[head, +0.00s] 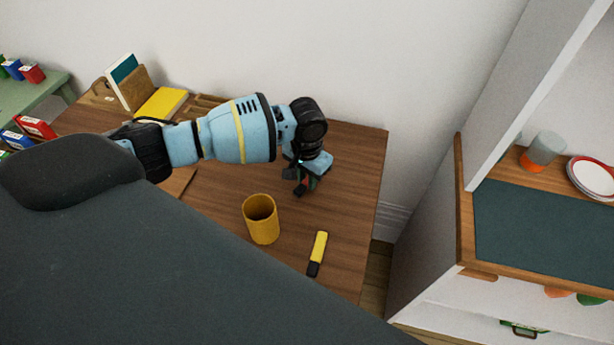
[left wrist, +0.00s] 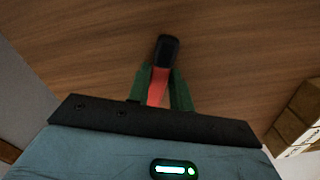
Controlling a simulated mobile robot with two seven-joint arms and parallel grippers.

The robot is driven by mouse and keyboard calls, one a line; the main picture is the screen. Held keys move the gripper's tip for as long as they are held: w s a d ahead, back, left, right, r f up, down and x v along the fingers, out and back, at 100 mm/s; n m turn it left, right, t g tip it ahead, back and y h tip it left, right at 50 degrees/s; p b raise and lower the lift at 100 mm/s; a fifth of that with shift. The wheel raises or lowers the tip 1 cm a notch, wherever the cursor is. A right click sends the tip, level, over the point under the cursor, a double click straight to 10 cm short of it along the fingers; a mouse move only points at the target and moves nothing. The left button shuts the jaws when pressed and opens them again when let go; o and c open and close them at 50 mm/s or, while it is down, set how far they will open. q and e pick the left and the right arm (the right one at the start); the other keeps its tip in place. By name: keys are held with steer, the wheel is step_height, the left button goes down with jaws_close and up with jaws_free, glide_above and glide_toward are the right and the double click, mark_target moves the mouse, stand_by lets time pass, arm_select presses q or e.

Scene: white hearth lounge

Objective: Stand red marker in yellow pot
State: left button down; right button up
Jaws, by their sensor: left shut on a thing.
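The yellow pot (head: 261,219) stands upright on the wooden table, its open top facing up; its inside looks empty from here. My left gripper (head: 303,183) is behind the pot and to its right, low over the table. In the left wrist view my left gripper (left wrist: 162,92) is shut on the red marker (left wrist: 159,82), whose black end sticks out beyond the green fingers. In the head view the marker is mostly hidden by the gripper. I cannot tell whether it touches the table. My right gripper is not in view.
A yellow marker (head: 318,253) with a black end lies on the table (head: 345,190) right of the pot. A white cabinet (head: 430,225) stands to the right, past a gap.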

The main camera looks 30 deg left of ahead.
mark_target(306, 182)
arm_select(q)
steer(key=shift+f, duration=0.1)
steer(key=c, duration=1.3)
jaws_free()
steer(key=shift+o, duration=0.2)
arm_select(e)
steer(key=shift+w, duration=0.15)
arm_select(q)
step_height(306, 182, up, 12)
steer(key=p, duration=0.1)
steer(key=shift+p, duration=0.35)
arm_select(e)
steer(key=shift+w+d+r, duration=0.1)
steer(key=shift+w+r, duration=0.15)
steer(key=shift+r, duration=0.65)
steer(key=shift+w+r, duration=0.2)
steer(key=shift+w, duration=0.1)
arm_select(q)
steer(key=shift+s, duration=0.1)
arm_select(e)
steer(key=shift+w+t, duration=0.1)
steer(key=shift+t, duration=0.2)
